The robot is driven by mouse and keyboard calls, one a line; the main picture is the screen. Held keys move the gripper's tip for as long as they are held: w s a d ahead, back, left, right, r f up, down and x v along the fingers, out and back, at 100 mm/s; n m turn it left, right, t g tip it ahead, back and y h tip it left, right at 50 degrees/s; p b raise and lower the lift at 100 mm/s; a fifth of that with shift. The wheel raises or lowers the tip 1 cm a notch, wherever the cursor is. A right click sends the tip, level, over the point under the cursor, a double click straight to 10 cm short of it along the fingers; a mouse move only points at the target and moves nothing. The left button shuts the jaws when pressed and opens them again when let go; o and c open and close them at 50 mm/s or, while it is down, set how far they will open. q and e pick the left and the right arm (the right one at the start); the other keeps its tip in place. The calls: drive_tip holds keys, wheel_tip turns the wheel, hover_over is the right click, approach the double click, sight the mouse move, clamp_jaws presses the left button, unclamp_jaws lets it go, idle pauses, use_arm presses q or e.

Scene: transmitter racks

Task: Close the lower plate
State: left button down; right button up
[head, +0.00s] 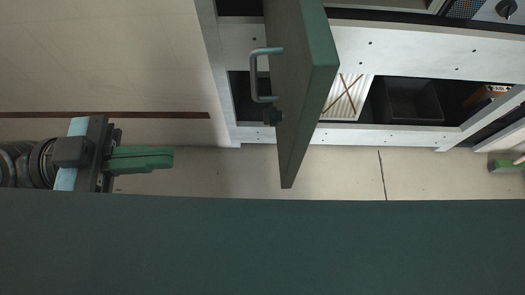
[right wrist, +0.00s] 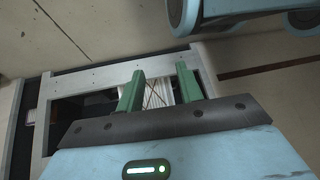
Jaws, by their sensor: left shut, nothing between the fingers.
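The lower plate (head: 300,85), a thick dark green panel with a metal handle (head: 263,75) on its left face, stands swung out from the white rack (head: 385,45), leaving the low compartment open. My left gripper (head: 172,158) is shut and empty, left of the plate and clear of it. My right gripper shows only partly at the right edge of the head view, well right of the plate. In the right wrist view my right gripper (right wrist: 160,80) has its green fingers apart, with nothing between them, facing the rack's low opening.
The open compartment holds a white ribbed panel (head: 345,98) and a black bin (head: 412,100). A broad dark green surface (head: 260,245) fills the bottom of the head view; I cannot tell what it belongs to. Bare floor (head: 215,172) lies between left gripper and plate.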

use_arm(q)
drive_tip(key=shift+r, duration=0.15)
drive_tip(key=p, duration=0.6)
approach(288, 150)
drive_tip(key=d, duration=0.6)
drive_tip(key=shift+w+r, duration=0.25)
drive_tip(key=shift+r, duration=0.05)
drive_tip(key=shift+d+f, duration=0.1)
drive_tip(key=shift+d, duration=0.3)
drive_tip(key=shift+d, duration=0.15)
